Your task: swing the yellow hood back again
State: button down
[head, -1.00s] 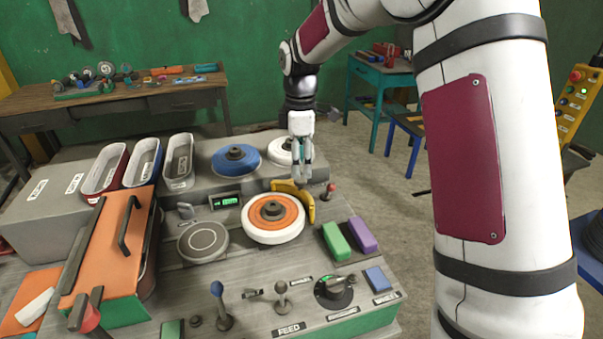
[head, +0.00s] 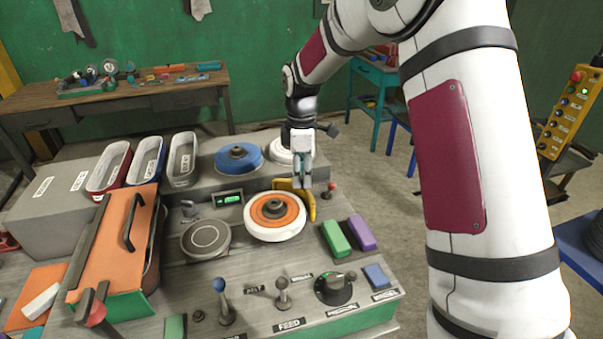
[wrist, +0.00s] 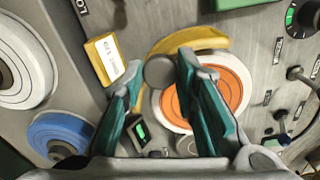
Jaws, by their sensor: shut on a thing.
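The yellow hood (head: 311,207) curves around the back and right edge of the orange-and-white wheel (head: 275,216) on the bench. In the wrist view the hood (wrist: 205,38) shows as a curved band along the wheel's upper rim, and the wheel (wrist: 228,83) is partly hidden by a finger. My gripper (head: 302,184) is at the hood's back end, pointing down. In the wrist view a round grey knob (wrist: 159,71) sits between the teal fingers of my gripper (wrist: 160,66). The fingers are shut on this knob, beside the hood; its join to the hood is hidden.
A blue wheel (head: 238,158) and a white wheel (head: 281,152) stand behind. A red-topped lever (head: 330,190) is close right of the hood. Green (head: 335,237) and purple (head: 361,232) blocks lie in front right. A grey disc (head: 206,239) is left of the orange-and-white wheel.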

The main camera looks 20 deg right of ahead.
jog(key=shift+w+a+n+b, duration=0.4)
jog(key=shift+w+n+b, duration=0.3)
jog(key=shift+n, duration=0.2)
jog(key=n, duration=0.1)
jog(key=w+a+n+b, duration=0.1)
jog(key=shift+w+a+f+n, duration=0.1)
jog(key=shift+w+a+n, duration=0.15)
jog(key=shift+w+n, duration=0.05)
jog(key=a+n, duration=0.1)
jog(key=w+a+n+b, duration=0.1)
jog(key=n, duration=0.1)
jog(key=shift+w+a, duration=0.15)
jog(key=shift+w, duration=0.05)
jog(key=shift+w+a+n+b, duration=0.15)
jog(key=shift+a+n+b, duration=0.15)
jog(key=shift+a+n, duration=0.5)
jog(key=shift+w+a+n+b, duration=0.1)
jog(key=shift+a+n+b, duration=0.3)
jog(key=shift+n, duration=0.7)
jog(key=shift+a, duration=0.1)
jog(key=c, duration=1.2)
grip_release()
jog(key=shift+c, duration=0.2)
